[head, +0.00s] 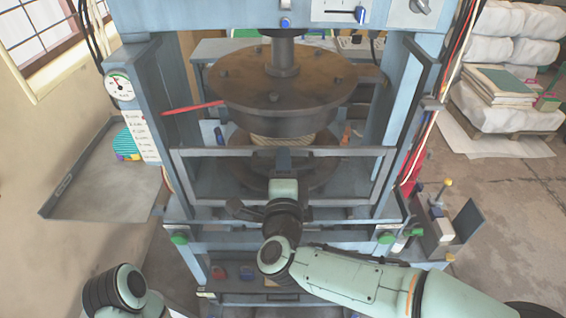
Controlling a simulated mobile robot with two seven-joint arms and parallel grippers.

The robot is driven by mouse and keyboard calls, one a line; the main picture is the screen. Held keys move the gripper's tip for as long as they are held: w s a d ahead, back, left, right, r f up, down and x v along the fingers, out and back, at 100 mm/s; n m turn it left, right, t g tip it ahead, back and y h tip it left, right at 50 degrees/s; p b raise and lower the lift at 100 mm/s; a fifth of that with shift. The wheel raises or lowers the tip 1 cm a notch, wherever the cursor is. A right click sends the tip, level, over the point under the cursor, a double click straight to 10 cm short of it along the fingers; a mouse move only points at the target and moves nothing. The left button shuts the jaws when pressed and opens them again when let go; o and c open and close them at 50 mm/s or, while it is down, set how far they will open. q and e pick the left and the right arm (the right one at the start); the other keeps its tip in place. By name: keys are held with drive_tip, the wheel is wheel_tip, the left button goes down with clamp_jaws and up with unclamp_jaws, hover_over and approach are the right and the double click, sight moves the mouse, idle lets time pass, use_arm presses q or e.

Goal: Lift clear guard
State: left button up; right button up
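The clear guard (215,152) is a see-through panel in a grey frame across the front of the blue press. Its top bar sits below the round brown press plate (282,85), and its lower edge is near the press bed. My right gripper (284,156) reaches up from the front to the middle of the top bar. Its fingertips overlap the bar in the head view; I cannot tell whether they are closed on it. Part of my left arm shows at the lower left, but its gripper is not in view.
Blue press posts stand on both sides. A grey side tray (100,185) juts out at left. A red rod (192,107) sticks out beside the press plate. A small shelf with a bracket (466,220) is at right. Stacked sheets (505,85) and open floor lie farther right.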

drive_tip(key=shift+w, duration=0.25)
clamp_jaws()
wheel_tip(320, 180, up, 10)
drive_tip(key=p, duration=0.6)
use_arm(q)
wheel_tip(320, 180, up, 11)
drive_tip(key=p, duration=0.5)
drive_tip(key=shift+w+f, duration=0.15)
drive_tip(key=shift+w, duration=0.2)
use_arm(e)
wheel_tip(320, 180, up, 9)
drive_tip(key=shift+f, duration=0.3)
